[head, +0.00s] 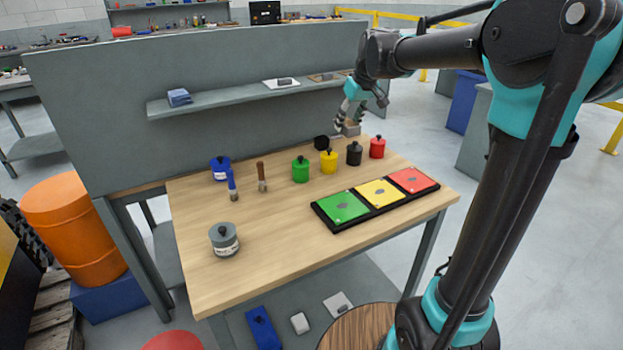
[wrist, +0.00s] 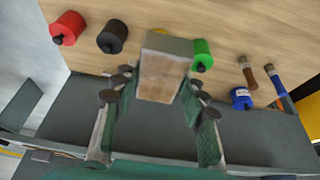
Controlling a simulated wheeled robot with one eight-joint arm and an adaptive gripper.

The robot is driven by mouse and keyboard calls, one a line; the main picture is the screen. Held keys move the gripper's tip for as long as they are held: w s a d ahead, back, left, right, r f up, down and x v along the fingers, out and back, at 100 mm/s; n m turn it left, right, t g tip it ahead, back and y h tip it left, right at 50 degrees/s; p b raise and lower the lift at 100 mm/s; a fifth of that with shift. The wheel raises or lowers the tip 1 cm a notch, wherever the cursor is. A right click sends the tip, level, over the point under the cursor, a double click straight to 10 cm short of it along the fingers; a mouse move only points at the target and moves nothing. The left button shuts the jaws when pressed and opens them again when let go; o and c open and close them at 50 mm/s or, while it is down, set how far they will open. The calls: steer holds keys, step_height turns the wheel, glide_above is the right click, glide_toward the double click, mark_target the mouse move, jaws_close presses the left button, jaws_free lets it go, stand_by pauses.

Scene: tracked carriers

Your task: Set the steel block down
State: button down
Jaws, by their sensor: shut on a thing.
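My gripper (head: 352,112) is at the back right of the wooden table, near the right end of the wall shelf. In the wrist view my gripper (wrist: 160,92) is shut on the steel block (wrist: 162,78), with fingers on both its sides. The block has a grey side and a brownish, worn-looking face there. In the head view the steel block (head: 351,130) hangs below the fingers, partly hidden by them. It looks raised above the table, near the back edge; its exact height is hard to tell.
The wooden table (head: 250,265) bears red (head: 377,148), black (head: 354,153), yellow (head: 328,161), green (head: 300,170) and blue (head: 220,168) knobbed weights. A black tray with coloured plates (head: 343,207) lies at right. The shelf (head: 230,99) holds flat items.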

steer(key=shift+w+f, duration=0.2)
step_height(320, 180, down, 20)
steer(key=shift+r, duration=0.25)
stand_by(0.4)
steer(key=shift+f, duration=0.1)
steer(key=c, duration=0.9)
jaws_free()
steer(key=shift+o, duration=0.2)
